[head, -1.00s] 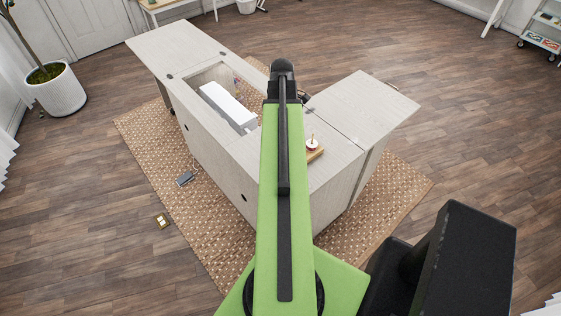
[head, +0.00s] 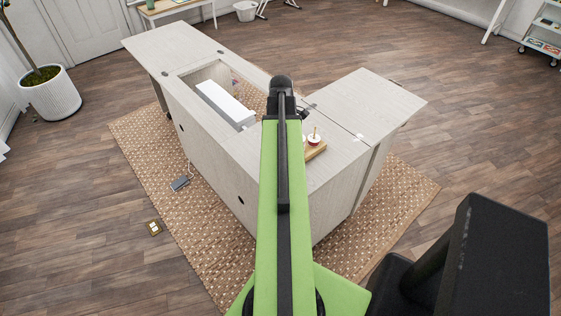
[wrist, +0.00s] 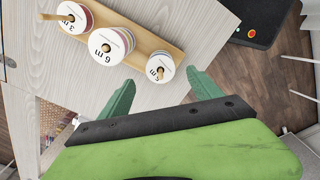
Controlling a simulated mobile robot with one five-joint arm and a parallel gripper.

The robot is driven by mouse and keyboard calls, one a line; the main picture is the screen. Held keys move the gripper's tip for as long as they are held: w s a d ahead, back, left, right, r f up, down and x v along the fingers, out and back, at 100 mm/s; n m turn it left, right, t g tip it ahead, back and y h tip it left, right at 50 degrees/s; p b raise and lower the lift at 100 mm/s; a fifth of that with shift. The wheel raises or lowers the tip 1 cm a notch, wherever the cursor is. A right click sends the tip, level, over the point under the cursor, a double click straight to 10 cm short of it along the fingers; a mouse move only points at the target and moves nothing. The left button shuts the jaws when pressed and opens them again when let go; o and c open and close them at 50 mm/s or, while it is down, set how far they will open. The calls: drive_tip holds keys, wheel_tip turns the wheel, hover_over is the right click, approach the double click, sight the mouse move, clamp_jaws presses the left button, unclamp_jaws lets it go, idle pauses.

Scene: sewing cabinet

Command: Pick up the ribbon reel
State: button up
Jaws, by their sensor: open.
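Three ribbon reels with white faces stand in a row on pegs of a wooden holder (wrist: 150,41) on the cabinet top. In the wrist view the reel marked 5 m (wrist: 160,67) is nearest my gripper (wrist: 160,77). The reel marked 6 m (wrist: 107,44) is in the middle and the one marked 3 m (wrist: 75,17) is at the upper left. My gripper is open, its two green fingers pointing toward the 5 m reel, with nothing visibly held. In the head view one reel (head: 314,139) shows right of my arm, which hides the gripper.
The pale cabinet (head: 250,150) has a recess with a white block-like machine (head: 222,102). It stands on a woven rug (head: 150,150). A grey pedal (head: 180,183) and a small box (head: 154,228) lie on the left. A potted plant (head: 50,92) stands far left.

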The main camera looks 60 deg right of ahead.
wheel_tip(320, 180, down, 5)
drive_tip(key=b, duration=0.5)
drive_tip(key=shift+f, duration=0.1)
drive_tip(key=c, duration=1.4)
drive_tip(key=shift+r+p, duration=0.25)
drive_tip(key=shift+p, duration=0.05)
wheel_tip(320, 180, up, 10)
drive_tip(key=p, duration=1)
drive_tip(key=shift+f, duration=0.1)
